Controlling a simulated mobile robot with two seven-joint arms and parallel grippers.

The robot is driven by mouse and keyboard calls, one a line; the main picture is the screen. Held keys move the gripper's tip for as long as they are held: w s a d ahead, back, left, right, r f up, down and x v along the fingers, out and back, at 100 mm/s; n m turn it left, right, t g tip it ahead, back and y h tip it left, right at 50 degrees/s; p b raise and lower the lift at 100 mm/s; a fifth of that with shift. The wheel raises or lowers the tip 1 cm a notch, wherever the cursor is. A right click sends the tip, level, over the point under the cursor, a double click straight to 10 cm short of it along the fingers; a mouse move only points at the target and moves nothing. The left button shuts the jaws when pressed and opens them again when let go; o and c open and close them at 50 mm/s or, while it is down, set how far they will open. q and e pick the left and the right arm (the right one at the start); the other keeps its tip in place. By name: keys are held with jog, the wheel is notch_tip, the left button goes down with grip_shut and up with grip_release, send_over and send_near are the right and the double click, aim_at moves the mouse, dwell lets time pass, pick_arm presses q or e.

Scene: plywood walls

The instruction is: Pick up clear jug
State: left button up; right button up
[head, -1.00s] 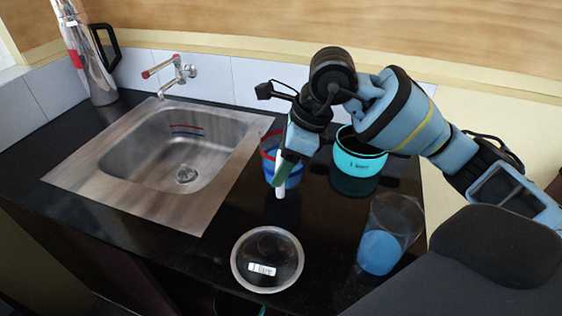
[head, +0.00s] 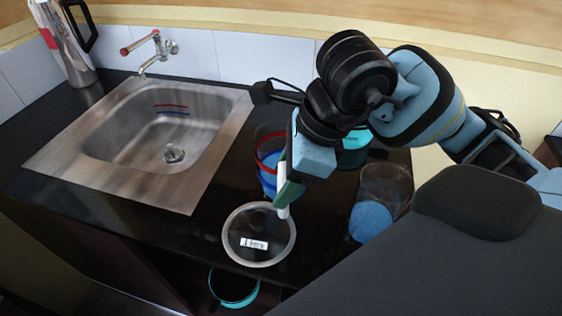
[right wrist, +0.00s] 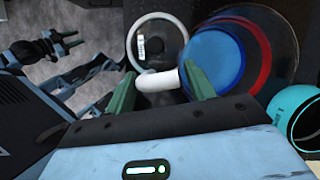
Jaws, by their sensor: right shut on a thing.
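The clear jug (head: 267,170) has red and blue bands and a white handle. In the head view it stands right of the sink, partly hidden by my right gripper. My right gripper (head: 286,194) is shut on the white handle. The right wrist view shows the handle between the green fingertips (right wrist: 160,88) and the jug's round blue and red body (right wrist: 215,60) beyond. I cannot tell how far the jug is off the counter. My left gripper (right wrist: 68,40) shows small at the left of the right wrist view, empty, its fingers apart.
A round clear lid-like piece with a label (head: 258,218) lies just in front of the jug. A clear cup with blue (head: 371,219) and a turquoise pot (head: 354,153) stand to the right. The steel sink (head: 160,140) is left; a turquoise-rimmed container (head: 233,290) sits below the counter.

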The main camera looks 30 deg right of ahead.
jog(key=shift+s+a+r+p, duration=0.1)
jog(key=shift+s+a+p, duration=0.15)
jog(key=shift+s, duration=0.5)
jog(key=shift+s+a+r+p, duration=0.1)
jog(key=shift+s+a, duration=0.2)
jog(key=shift+s, duration=0.4)
